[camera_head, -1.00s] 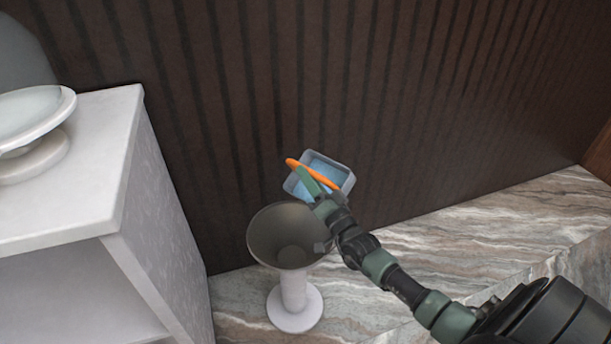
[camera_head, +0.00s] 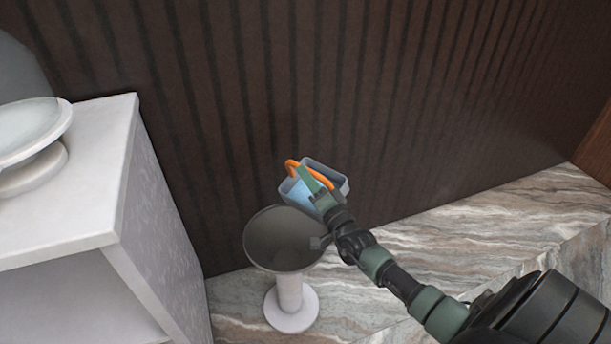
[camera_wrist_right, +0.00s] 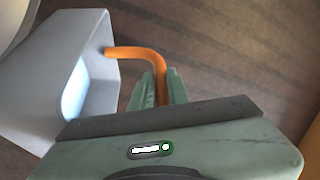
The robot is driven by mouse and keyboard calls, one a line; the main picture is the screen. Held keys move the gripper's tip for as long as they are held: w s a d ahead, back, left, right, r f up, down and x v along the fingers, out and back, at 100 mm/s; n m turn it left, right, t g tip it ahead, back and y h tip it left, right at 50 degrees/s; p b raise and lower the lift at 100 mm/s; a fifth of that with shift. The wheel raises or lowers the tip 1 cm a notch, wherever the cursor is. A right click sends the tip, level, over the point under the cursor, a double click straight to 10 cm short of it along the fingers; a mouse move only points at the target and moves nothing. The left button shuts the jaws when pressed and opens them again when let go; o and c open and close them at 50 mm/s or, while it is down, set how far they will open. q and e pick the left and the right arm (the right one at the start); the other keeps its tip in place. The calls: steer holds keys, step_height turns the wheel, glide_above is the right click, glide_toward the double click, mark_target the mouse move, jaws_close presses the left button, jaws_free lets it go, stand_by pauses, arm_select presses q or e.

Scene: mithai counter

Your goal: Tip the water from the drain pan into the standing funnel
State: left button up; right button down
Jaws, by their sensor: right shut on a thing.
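The drain pan (camera_head: 341,184) is a small grey pan with light blue water in it and an orange handle (camera_head: 293,164). My right gripper (camera_head: 309,180) is shut on that handle and holds the pan in the air, tilted, above and behind the funnel. In the right wrist view the pan (camera_wrist_right: 88,42) is at the left and the gripper fingers (camera_wrist_right: 157,88) close on the orange handle. The standing funnel (camera_head: 270,232) has a dark wide cone on a white stem and round base, upright on the marble surface. The funnel's inside looks empty. My left gripper is out of view.
A white shelf unit (camera_head: 75,205) stands at the left, with a pale round dish on a stand (camera_head: 62,125) on top. A dark ribbed wall (camera_head: 420,90) rises behind the pan. The marble surface (camera_head: 480,225) right of the funnel is clear apart from my arm above it.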

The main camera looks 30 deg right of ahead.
steer(key=shift+w+d+r+m+g+h+p, duration=0.15)
steer(key=shift+d+r+m+g+h+p, duration=0.15)
steer(key=shift+m+p, duration=0.3)
steer(key=shift+w+d+r+m+g+h+p, duration=0.1)
steer(key=shift+d+r+m+p, duration=0.1)
steer(key=shift+d+m+p, duration=0.3)
arm_select(q)
steer(key=s+f+g+p, duration=0.1)
steer(key=s+f+p, duration=0.1)
steer(key=f, duration=0.7)
steer(key=s+f+g+p, duration=0.1)
steer(key=f+p, duration=0.3)
steer(key=f, duration=0.5)
steer(key=shift+s+a, duration=0.25)
steer(key=shift+s, duration=0.1)
arm_select(e)
steer(key=shift+w+d+r+m+g, duration=0.1)
steer(key=shift+d+r+m+g, duration=0.15)
steer(key=shift+r+m, duration=0.6)
steer(key=shift+w+d+r+m+g, duration=0.15)
steer(key=shift+d+r+m, duration=0.1)
steer(key=shift+r, duration=1.05)
arm_select(q)
steer(key=shift+f, duration=0.1)
arm_select(e)
steer(key=shift+s, duration=0.1)
